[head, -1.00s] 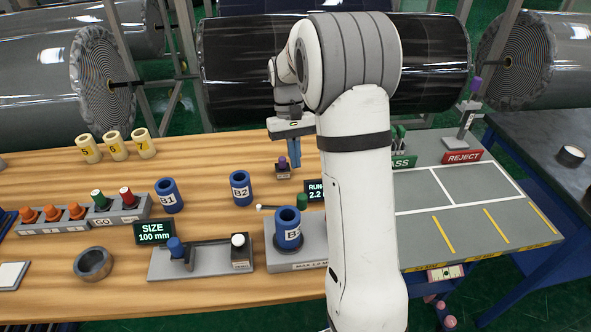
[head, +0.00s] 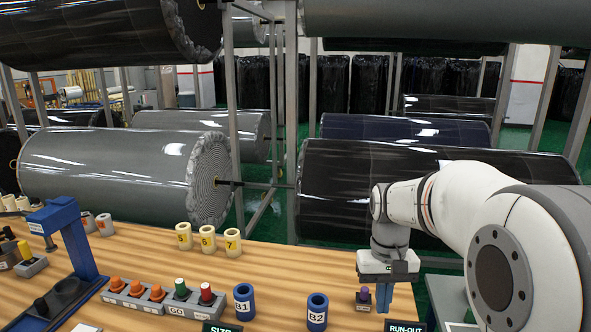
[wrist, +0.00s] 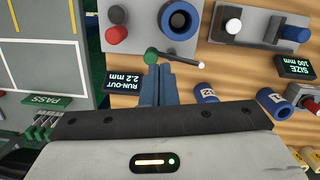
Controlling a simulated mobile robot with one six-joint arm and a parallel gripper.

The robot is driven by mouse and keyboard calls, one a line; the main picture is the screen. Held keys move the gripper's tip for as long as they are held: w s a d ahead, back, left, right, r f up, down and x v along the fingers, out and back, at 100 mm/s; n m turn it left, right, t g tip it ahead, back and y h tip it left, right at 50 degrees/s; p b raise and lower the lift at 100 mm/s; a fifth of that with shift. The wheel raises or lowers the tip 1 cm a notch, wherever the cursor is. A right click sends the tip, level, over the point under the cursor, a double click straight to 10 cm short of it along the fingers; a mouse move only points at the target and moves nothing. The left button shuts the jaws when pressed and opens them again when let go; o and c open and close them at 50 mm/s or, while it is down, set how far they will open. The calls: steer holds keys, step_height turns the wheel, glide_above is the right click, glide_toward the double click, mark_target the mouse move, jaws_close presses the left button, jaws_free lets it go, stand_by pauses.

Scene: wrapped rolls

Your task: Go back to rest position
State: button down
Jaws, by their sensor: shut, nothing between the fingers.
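My gripper (head: 384,298) hangs over the wooden bench at the lower right of the head view, fingers pointing down. Its blue fingers are together with nothing between them. A small purple-topped knob (head: 363,296) stands just left of the fingers in the picture. In the wrist view the shut fingers (wrist: 158,82) point toward the run-out fixture (wrist: 145,30), which carries a blue ring (wrist: 178,20). The green knob (wrist: 150,57) of that fixture appears just beyond the fingertips. My arm reaches in from the right side of the head view.
Blue rings B1 (head: 244,301) and B2 (head: 317,311) stand left of my gripper. Cream rings (head: 208,239) stand farther back. A blue press-like stand (head: 68,245) is at the left. Large wrapped rolls (head: 115,170) on racks lie behind the bench. The grey PASS board (wrist: 45,45) is beside it.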

steer(key=s+a+t, duration=0.2)
steer(key=s+t, duration=0.2)
steer(key=s, duration=1)
steer(key=shift+s+a+r+t, duration=0.25)
steer(key=shift+s+a+t, duration=0.05)
steer(key=shift+a+t, duration=0.1)
steer(key=c, duration=2.2)
jaws_free()
